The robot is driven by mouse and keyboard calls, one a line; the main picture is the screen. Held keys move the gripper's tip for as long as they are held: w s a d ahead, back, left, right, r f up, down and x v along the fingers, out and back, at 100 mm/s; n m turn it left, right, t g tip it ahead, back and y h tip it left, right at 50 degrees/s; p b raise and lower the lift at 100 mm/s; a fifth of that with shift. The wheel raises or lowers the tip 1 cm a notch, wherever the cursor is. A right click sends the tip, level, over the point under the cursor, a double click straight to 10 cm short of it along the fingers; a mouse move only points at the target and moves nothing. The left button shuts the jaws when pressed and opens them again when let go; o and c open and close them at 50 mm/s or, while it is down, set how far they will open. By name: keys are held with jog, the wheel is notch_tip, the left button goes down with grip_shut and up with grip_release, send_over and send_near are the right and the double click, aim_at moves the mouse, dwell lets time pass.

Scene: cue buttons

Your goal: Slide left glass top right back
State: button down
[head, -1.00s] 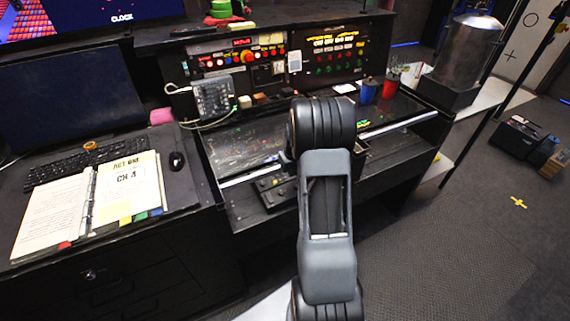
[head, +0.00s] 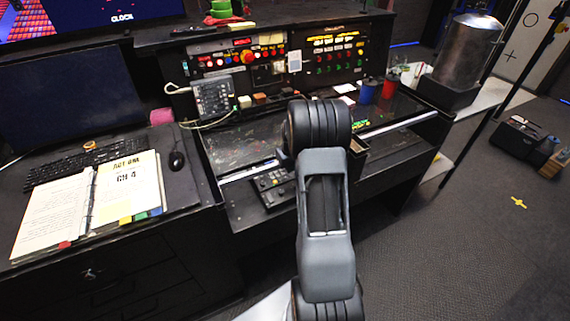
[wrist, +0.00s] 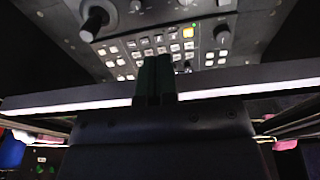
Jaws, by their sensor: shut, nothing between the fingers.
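The left glass top (head: 232,146) is a dark sheet on the console desk, with a bright strip along its front edge (head: 250,171). Its right part is hidden behind my arm. In the head view my gripper is also hidden behind my arm. In the wrist view my gripper (wrist: 155,66) is shut and empty, its dark fingers together. They overlap a dark bar with a bright edge (wrist: 70,105); I cannot tell whether they touch it. Beyond the bar is a button panel (wrist: 170,45) with a black knob.
The right glass top (head: 398,113) has a bright front strip. Blue (head: 368,91) and red (head: 390,87) cups stand behind it. A small control box (head: 272,187) sits on the lower front shelf. An open binder (head: 93,195) lies on the left desk.

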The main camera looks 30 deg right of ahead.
aim_at(274, 145)
jog(key=shift+w+d, duration=0.15)
jog(key=shift+w, duration=1.05)
jog(key=shift+w+d, duration=0.2)
jog(key=shift+w, duration=0.95)
jog(key=shift+w+d, duration=0.15)
jog(key=shift+w, duration=1.05)
jog(key=shift+w, duration=0.4)
jog(key=shift+w+d+p, duration=0.2)
jog(key=shift+w+p, duration=0.1)
jog(key=shift+w, duration=1.05)
jog(key=shift+w+d+p, duration=0.2)
jog(key=shift+w+p, duration=0.1)
jog(key=shift+w, duration=1.05)
jog(key=shift+w+d+p, duration=0.2)
jog(key=shift+w+p, duration=0.1)
jog(key=shift+w, duration=1.05)
jog(key=shift+s+a+b, duration=0.2)
jog(key=shift+s+b, duration=0.35)
jog(key=shift+s, duration=0.7)
jog(key=shift+r+p, duration=2.6)
jog(key=shift+r, duration=1.95)
